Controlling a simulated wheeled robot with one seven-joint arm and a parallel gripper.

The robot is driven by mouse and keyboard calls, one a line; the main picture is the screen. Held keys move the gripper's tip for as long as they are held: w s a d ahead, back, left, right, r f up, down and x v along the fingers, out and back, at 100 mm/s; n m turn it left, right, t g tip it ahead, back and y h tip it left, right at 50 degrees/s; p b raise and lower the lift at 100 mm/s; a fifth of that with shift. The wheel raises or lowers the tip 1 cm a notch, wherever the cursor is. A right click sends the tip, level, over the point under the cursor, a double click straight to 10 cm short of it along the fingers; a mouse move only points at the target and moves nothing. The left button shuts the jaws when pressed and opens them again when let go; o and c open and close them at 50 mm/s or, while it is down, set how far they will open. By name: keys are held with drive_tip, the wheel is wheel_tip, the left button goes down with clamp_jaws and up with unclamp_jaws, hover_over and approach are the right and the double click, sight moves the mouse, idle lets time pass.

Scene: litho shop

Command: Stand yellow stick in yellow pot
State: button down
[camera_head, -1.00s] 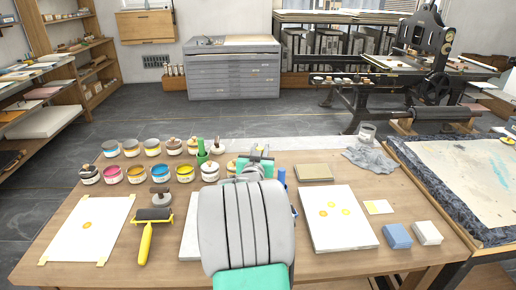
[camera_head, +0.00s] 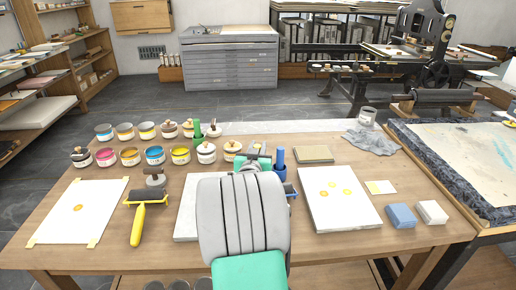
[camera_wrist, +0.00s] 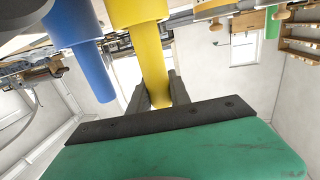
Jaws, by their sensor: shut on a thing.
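My gripper (camera_wrist: 160,95) is shut on a yellow stick (camera_wrist: 153,72), seen in the wrist view, which is upside down. A wider yellow pot (camera_wrist: 136,9) shows at the top of that view, in line with the stick. The stick's end meets the pot's mouth there; how deep it sits I cannot tell. A blue stick (camera_wrist: 98,75) stands in a blue pot (camera_wrist: 72,18) beside it. In the head view my arm hides the yellow stick and yellow pot; the blue pot (camera_head: 279,166) shows just right of my gripper (camera_head: 255,152).
A green stick (camera_head: 197,127) stands to the left behind several ink tins (camera_head: 155,155). A white slab (camera_head: 340,205) and two blocks (camera_head: 401,215) lie at right.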

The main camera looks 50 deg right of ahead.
drive_tip(key=c, duration=1.1)
unclamp_jaws()
drive_tip(key=shift+a, duration=0.1)
drive_tip(key=v, duration=0.7)
drive_tip(key=shift+s+a, duration=0.15)
drive_tip(key=shift+a, duration=0.15)
